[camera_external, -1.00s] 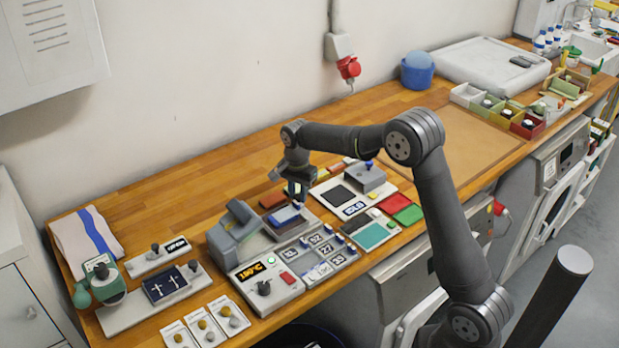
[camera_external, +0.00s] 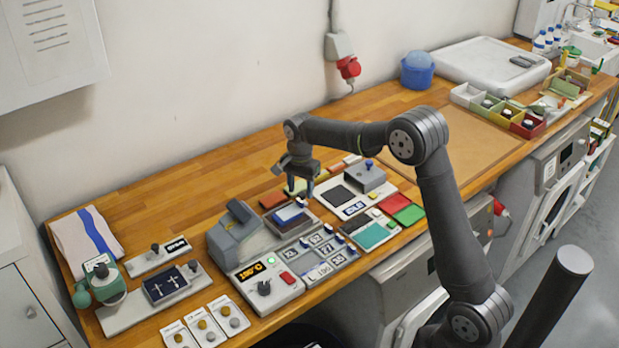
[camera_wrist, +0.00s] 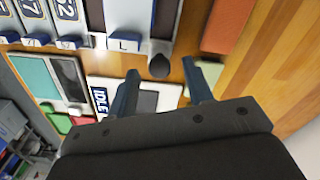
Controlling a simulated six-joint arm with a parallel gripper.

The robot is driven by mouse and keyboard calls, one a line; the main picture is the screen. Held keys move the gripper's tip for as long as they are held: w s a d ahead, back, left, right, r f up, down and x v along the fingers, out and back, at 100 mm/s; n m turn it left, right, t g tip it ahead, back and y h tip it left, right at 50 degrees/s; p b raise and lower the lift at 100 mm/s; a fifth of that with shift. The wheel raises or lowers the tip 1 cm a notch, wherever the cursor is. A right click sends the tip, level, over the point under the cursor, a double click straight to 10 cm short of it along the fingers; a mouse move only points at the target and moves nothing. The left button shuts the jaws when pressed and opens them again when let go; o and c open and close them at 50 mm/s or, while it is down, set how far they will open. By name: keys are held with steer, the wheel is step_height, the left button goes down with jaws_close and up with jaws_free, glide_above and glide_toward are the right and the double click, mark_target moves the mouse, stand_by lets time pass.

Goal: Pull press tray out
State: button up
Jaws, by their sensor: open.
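The press (camera_external: 236,228) is a grey block with a base showing a 150°C display, a green light and a red button. Its tray (camera_external: 285,228) extends to the right of the block and carries a blue-and-white piece (camera_external: 290,213). In the wrist view, a dark round knob (camera_wrist: 158,66) stands at the near end of the tray's pale strip (camera_wrist: 159,42). My gripper (camera_external: 300,188) is above the tray's far right end. Its open fingers (camera_wrist: 163,86) point toward the knob, one on each side of it in the wrist view. I see no contact with the knob.
Numbered slots with blue tabs (camera_external: 318,253) lie in front of the tray. A white panel with an IDLE display (camera_external: 352,209) and a grey block (camera_external: 365,178) lies to the right. A reddish-brown pad (camera_external: 272,200) is close behind. A bare brown mat (camera_external: 440,150) lies further right.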

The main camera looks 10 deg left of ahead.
step_height(320, 180, up, 16)
stand_by(0.3)
stand_by(0.4)
step_height(320, 180, down, 18)
steer(key=shift+r, duration=0.25)
steer(key=shift+s+a, duration=0.1)
steer(key=shift+a, duration=0.05)
stand_by(0.4)
steer(key=shift+r, duration=0.45)
step_height(320, 180, up, 16)
steer(key=shift+r, duration=0.25)
